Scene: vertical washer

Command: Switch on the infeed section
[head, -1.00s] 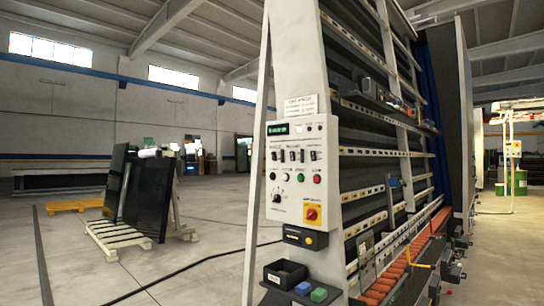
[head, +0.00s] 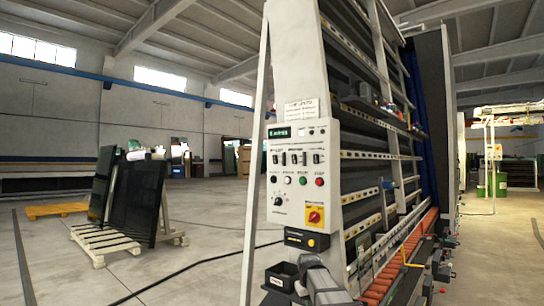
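The white control panel (head: 299,172) is on the near end of the tall washer (head: 372,140). It has a lit green display (head: 279,132), a row of small dark switches (head: 297,158), and a row of black, white, green and red buttons (head: 304,181). Below are a black knob (head: 279,201) and a red rotary switch on a yellow plate (head: 314,216). The labels are too small to read surely. A grey part of my arm, perhaps my gripper (head: 318,275), has come in at the bottom, below the panel and apart from it. Its fingers cannot be made out.
A black box with a yellow button (head: 306,239) sits below the panel. A black open bin (head: 281,276) is beside my arm. Orange rollers (head: 403,256) run along the washer's foot. Glass panes on a pallet rack (head: 135,200) stand left; a cable (head: 190,269) crosses the floor.

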